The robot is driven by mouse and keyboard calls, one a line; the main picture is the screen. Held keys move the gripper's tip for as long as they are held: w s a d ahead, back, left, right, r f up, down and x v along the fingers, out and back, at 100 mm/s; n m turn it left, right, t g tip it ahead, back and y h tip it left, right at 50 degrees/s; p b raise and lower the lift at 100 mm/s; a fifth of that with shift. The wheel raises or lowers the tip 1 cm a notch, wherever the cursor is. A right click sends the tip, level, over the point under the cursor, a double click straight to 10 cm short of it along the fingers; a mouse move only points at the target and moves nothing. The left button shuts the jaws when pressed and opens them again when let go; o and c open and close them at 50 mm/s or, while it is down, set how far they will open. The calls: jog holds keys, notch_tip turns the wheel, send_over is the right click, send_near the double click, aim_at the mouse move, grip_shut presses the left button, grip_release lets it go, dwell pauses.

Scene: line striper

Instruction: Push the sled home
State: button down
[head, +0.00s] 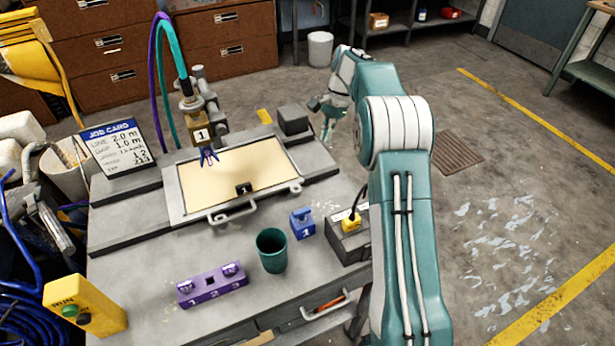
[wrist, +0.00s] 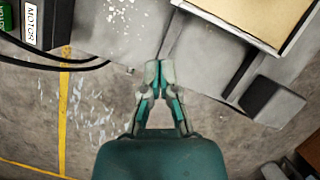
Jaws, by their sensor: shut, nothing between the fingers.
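The sled appears to be the grey-framed tray (head: 174,197) with a cream panel, lying on the bench under the nozzle. A handle (head: 232,213) sticks out from its near edge, and a small black block marked 1 (head: 243,189) lies on its near part. Part of the tray also shows at the top right of the wrist view (wrist: 256,32). My gripper (head: 327,133) is shut and empty, off the right side of the tray near the dark block (head: 293,120). In the wrist view, its closed fingertips (wrist: 160,74) point toward the bench edge, apart from the tray.
A nozzle unit marked 1 (head: 201,135) hangs over the tray's far left. A yellow RUN box (head: 85,307) stands front left. Floor to the right is open.

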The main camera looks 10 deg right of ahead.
jog(key=x, duration=0.8)
jog(key=w+x, duration=0.1)
jog(key=x, duration=0.3)
jog(key=shift+d+f, duration=0.15)
jog(key=shift+f, duration=0.1)
jog(key=s+a, duration=0.1)
jog(key=a, duration=0.2)
jog(key=shift+s+r, duration=0.2)
jog(key=shift+s, duration=0.2)
jog(key=shift+s+a, duration=0.2)
jog(key=shift+a, duration=0.05)
